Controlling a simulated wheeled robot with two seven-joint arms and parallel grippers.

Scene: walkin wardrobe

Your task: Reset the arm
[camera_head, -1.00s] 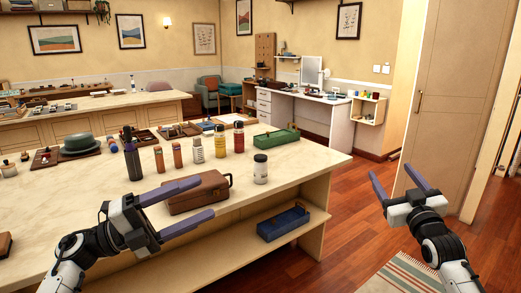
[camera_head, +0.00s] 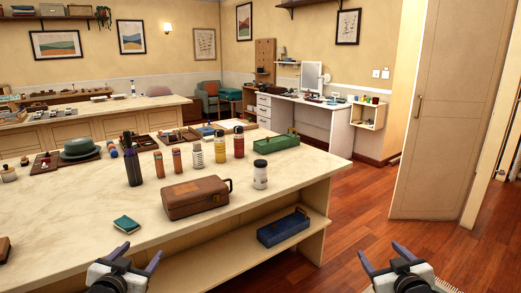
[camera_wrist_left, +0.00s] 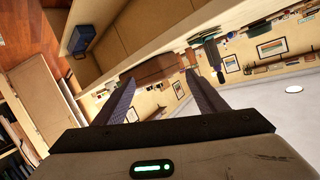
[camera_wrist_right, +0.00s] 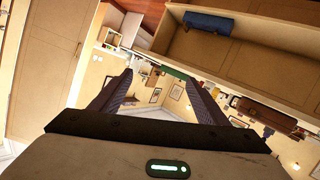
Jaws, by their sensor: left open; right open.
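My left gripper (camera_head: 136,257) is open and empty at the bottom of the head view, in front of the table's near edge. Its two fingers stand apart in the left wrist view (camera_wrist_left: 155,92). My right gripper (camera_head: 387,258) is open and empty at the lower right of the head view, over the floor. Its fingers also stand apart in the right wrist view (camera_wrist_right: 158,88). Neither gripper touches anything. Most of both arms is below the head view's edge.
Wooden floor (camera_head: 360,205) is clear before the door (camera_head: 437,120).

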